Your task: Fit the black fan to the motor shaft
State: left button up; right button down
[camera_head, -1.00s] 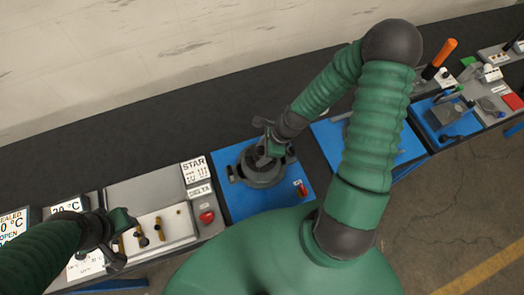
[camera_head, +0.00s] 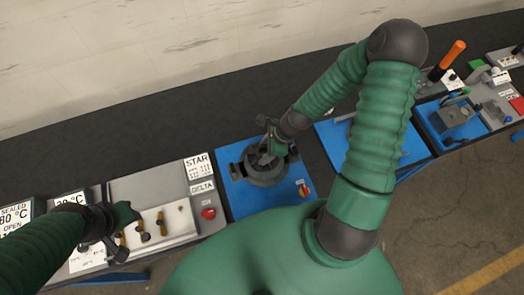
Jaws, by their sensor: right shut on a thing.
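The dark grey motor (camera_head: 268,178) is a round body on a blue plate (camera_head: 236,200) in the middle of the bench. My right gripper (camera_head: 266,152) is over the top of the motor, shut on a dark piece that looks like the black fan (camera_head: 257,158). The fan is small and partly covered by the gripper. The motor shaft is hidden, so I cannot tell whether the fan is around it or above it. My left gripper (camera_head: 116,232) is over the left panel, apart from the motor; its jaw opening is unclear.
Left of the motor is a grey panel (camera_head: 150,187) with brass-coloured parts, a red button (camera_head: 208,213) and STAR and DELTA labels. A red switch (camera_head: 304,189) sits on the blue plate's right side. Another blue plate (camera_head: 334,144) lies right, partly behind my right arm.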

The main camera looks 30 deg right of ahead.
jog(key=shift+d, duration=0.55)
jog(key=shift+a, duration=0.25)
jog(key=shift+d+f+b, duration=0.25)
jog(key=shift+f+b, duration=0.05)
jog(key=shift+f, duration=0.2)
jog(key=shift+a+r+p, duration=0.1)
jog(key=shift+r+p, duration=0.3)
jog(key=shift+p, duration=0.1)
jog(key=shift+a, duration=0.2)
jog(key=shift+a, duration=0.15)
